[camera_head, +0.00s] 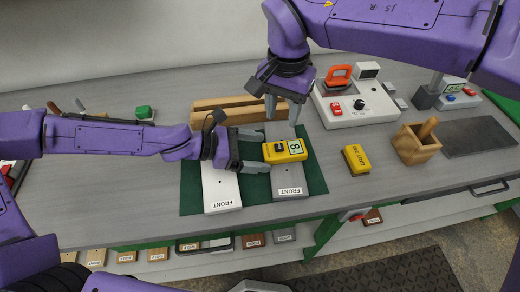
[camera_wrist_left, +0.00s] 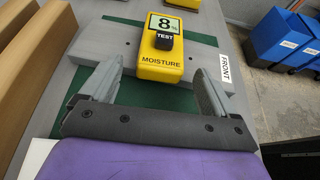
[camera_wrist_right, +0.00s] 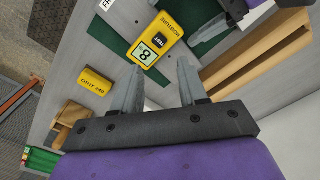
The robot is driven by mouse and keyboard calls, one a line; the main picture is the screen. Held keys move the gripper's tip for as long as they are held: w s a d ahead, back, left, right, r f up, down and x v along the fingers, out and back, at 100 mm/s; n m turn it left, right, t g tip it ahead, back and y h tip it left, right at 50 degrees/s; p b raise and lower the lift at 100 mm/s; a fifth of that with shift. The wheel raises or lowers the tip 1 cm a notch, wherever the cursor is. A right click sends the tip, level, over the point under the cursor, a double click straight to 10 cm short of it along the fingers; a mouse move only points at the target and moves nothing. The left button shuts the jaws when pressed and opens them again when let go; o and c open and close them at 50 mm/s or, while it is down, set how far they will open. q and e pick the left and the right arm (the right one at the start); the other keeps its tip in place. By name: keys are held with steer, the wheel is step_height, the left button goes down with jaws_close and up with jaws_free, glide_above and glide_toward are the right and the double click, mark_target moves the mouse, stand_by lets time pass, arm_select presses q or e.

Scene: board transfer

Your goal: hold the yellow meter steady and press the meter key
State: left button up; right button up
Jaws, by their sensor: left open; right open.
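The yellow meter (camera_head: 284,151) lies flat on a grey board (camera_head: 289,182) marked FRONT. It has a display reading 8 and a dark TEST key (camera_wrist_left: 164,41). The meter also shows in the right wrist view (camera_wrist_right: 172,28). My left gripper (camera_head: 264,150) is open at the meter's left end in the head view. In the left wrist view its fingers (camera_wrist_left: 158,72) stand apart on either side of the meter's near end; I cannot tell whether they touch it. My right gripper (camera_head: 282,108) is open and empty above the board's far part, behind the meter.
A paler FRONT board (camera_head: 222,192) lies beside it on a green mat (camera_head: 191,190). A yellow grit block (camera_head: 356,159), a wooden box (camera_head: 415,145) and a white device (camera_head: 358,107) stand right. Wooden bars (camera_head: 222,103) lie behind. Bench between mat and grit block is clear.

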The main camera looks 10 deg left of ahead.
arm_select(q)
steer(key=shift+w+d+f, duration=0.2)
steer(key=shift+d, duration=0.3)
steer(key=c, duration=1.2)
arm_select(e)
steer(key=shift+c, duration=0.3)
arm_select(q)
steer(key=shift+c, duration=0.2)
arm_select(e)
jaws_close()
